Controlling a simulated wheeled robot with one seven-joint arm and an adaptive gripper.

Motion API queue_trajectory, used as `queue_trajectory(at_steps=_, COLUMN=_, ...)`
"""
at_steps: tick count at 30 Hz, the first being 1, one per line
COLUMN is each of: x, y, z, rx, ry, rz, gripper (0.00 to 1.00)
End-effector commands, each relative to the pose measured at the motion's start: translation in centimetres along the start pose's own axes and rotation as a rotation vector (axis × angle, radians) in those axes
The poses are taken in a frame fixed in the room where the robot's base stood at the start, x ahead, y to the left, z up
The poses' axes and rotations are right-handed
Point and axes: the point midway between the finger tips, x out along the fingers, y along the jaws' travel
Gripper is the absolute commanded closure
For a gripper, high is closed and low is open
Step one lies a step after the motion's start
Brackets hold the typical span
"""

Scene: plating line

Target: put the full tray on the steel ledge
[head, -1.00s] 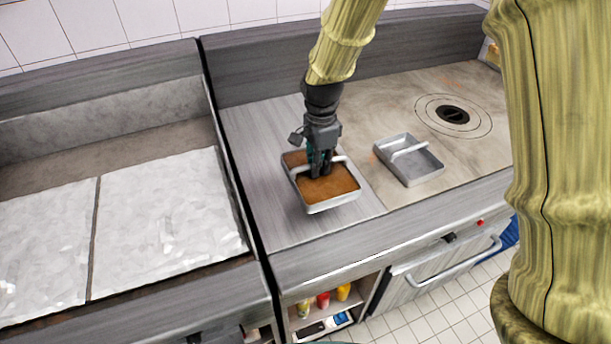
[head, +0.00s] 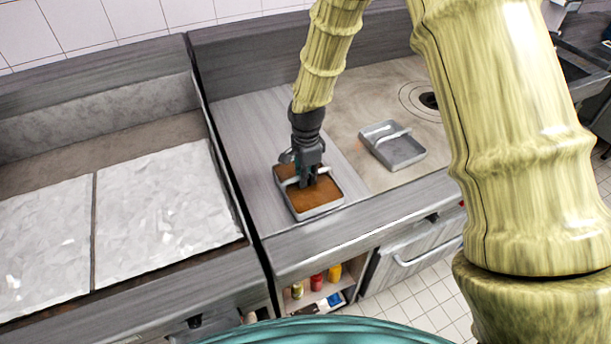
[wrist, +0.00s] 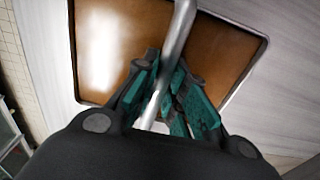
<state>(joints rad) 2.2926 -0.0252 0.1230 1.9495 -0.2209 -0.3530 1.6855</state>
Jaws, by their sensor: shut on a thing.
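The full tray (head: 318,211) is a shallow metal tray of brown filling with a bar handle across it. It is at the brushed steel ledge (head: 243,125), near its front right part; I cannot tell if it rests there or hangs just above. My gripper (head: 307,183) points down at the tray's middle and is shut on the handle. In the wrist view, the green-padded fingers (wrist: 172,105) close around the handle bar (wrist: 180,32), over the brown filling (wrist: 105,50). The fingers and bar hide some of the filling.
An empty tray (head: 403,153) with a handle stands to the right on the beige worktop (head: 365,105), beside a round burner (head: 428,100). At left is a wide pale griddle (head: 165,205). Steel is bare behind the full tray. Bottles sit on a shelf (head: 310,300) below.

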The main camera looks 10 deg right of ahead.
Motion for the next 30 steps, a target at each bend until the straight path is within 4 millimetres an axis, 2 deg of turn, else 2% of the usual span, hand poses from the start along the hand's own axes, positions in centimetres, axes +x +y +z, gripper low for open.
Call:
queue_trajectory(at_steps=5, x=0.9, y=0.0, z=0.1, rx=0.001, ry=-0.001, rz=0.0, gripper=1.0)
queue_trajectory(at_steps=17, x=1.4, y=0.0, z=0.1, rx=0.0, ry=0.0, rz=0.0, gripper=1.0)
queue_trajectory(at_steps=18, x=1.3, y=0.0, z=0.1, rx=0.0, ry=0.0, rz=0.0, gripper=0.8)
queue_trajectory(at_steps=21, x=1.3, y=0.0, z=0.1, rx=0.0, ry=0.0, rz=0.0, gripper=0.66)
queue_trajectory(at_steps=30, x=1.1, y=0.0, z=0.0, rx=0.001, ry=-0.001, rz=0.0, gripper=0.66)
